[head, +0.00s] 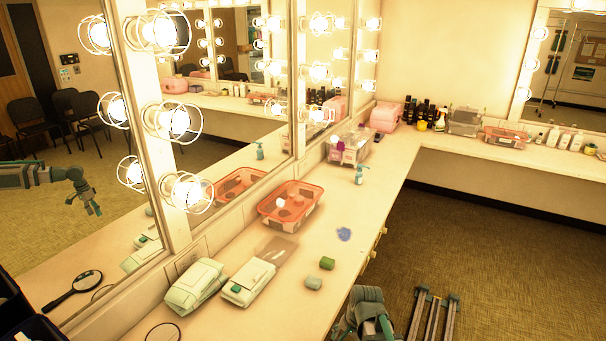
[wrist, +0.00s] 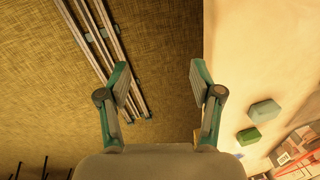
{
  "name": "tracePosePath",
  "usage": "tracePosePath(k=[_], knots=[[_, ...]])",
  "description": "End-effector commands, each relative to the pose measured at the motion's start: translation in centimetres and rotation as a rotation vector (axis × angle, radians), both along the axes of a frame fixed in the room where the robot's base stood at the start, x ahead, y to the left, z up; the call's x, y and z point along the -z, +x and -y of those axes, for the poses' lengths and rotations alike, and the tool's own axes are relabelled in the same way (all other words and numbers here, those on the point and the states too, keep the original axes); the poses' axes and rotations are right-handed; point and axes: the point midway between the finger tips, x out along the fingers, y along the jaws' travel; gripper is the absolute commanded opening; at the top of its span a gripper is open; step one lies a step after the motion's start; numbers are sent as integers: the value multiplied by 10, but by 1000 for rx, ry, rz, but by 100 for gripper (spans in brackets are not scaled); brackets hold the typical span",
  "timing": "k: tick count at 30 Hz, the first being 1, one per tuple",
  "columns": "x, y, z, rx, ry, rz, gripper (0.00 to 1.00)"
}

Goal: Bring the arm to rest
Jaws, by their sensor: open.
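My gripper (wrist: 160,68) is open, with its two fingers wide apart and nothing between them in the wrist view. It points down at the carpet (wrist: 167,30), just off the front edge of the counter (wrist: 250,45). In the head view a part of my arm (head: 368,312) shows at the bottom, beside the counter's edge; the fingers are not clearly seen there. My arm also shows as a reflection in the mirror at the left.
On the counter are a dark green block (head: 327,263), a paler block (head: 313,283), a blue crumpled item (head: 344,234), two wipe packs (head: 196,284) (head: 249,281), an orange bin (head: 291,205) and a pump bottle (head: 359,175). Lit bulbs line the mirror frames. Open carpet (head: 500,240) lies right.

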Motion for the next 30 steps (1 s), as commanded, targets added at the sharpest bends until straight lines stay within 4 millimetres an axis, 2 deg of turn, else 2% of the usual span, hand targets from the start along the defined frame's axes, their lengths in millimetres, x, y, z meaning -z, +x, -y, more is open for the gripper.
tracePosePath(k=[1,3,14,15,23,26,30], knots=[[10,-12,7,-90,-29,-4,65],[20,-22,14,-208,-64,-8,65],[59,-64,43,-668,-172,-49,65],[72,-69,42,-662,-165,-65,65],[135,-114,42,-666,-128,-165,65],[165,-138,42,-669,-110,-217,65],[214,-183,41,-674,-79,-306,65]])
